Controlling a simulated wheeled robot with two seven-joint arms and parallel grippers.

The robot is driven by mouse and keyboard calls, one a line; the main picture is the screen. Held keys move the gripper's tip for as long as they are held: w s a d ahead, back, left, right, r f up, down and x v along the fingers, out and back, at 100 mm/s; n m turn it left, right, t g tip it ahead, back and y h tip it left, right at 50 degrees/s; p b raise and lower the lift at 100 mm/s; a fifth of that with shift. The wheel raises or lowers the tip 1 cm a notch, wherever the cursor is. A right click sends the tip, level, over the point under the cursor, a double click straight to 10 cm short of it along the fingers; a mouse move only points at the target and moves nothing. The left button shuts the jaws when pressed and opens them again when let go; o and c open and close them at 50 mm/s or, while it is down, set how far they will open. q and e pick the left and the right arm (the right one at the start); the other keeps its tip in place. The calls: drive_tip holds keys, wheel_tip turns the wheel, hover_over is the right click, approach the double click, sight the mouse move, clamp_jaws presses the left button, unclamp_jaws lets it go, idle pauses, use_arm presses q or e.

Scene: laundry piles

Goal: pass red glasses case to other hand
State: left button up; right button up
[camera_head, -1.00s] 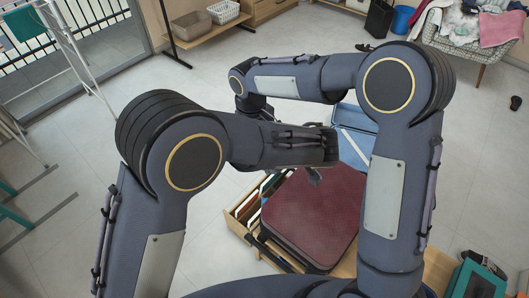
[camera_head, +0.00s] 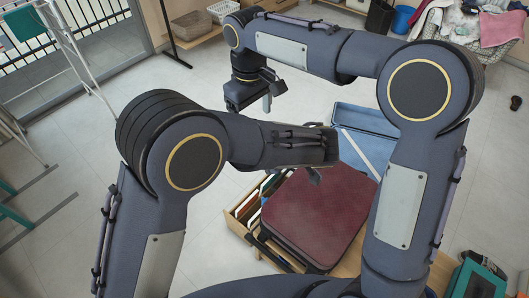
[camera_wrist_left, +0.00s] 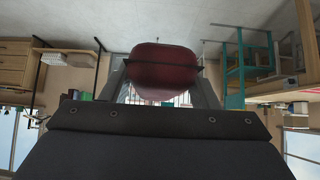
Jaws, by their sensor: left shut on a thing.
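The red glasses case (camera_wrist_left: 163,68) is a dark red, rounded shape in the left wrist view. It sits between the two fingers of my left gripper (camera_wrist_left: 163,88), which is shut on it. In the head view my left gripper (camera_head: 315,175) reaches in at the middle, and the case cannot be made out there. My right gripper (camera_head: 271,95) is above and left of the left one in the head view, well apart from it. Its fingers look spread and empty.
A large maroon item with rounded corners (camera_head: 318,215) lies below my left gripper, on a wooden drawer-like frame (camera_head: 234,225). An open blue case (camera_head: 365,120) is behind it. A laundry-filled basket (camera_head: 475,65) stands at the far right.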

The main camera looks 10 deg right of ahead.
drive_tip(key=s+d+r+m+t+y, duration=0.25)
drive_tip(key=s+d+r, duration=0.25)
drive_tip(key=s+d, duration=0.3)
drive_tip(key=s+d+r+m+t+y, duration=0.1)
drive_tip(key=s+d+r+m+y, duration=0.1)
drive_tip(key=s+d+r+y, duration=0.5)
drive_tip(key=s+f+m+t+h, duration=0.2)
drive_tip(key=s+f+m+h, duration=0.2)
drive_tip(key=s+f, duration=0.6)
wheel_tip(320, 180, down, 4)
drive_tip(key=shift+s+f+h, duration=0.15)
drive_tip(key=shift+h, duration=0.7)
drive_tip(key=shift+d+m, duration=0.1)
drive_tip(key=shift+m, duration=0.15)
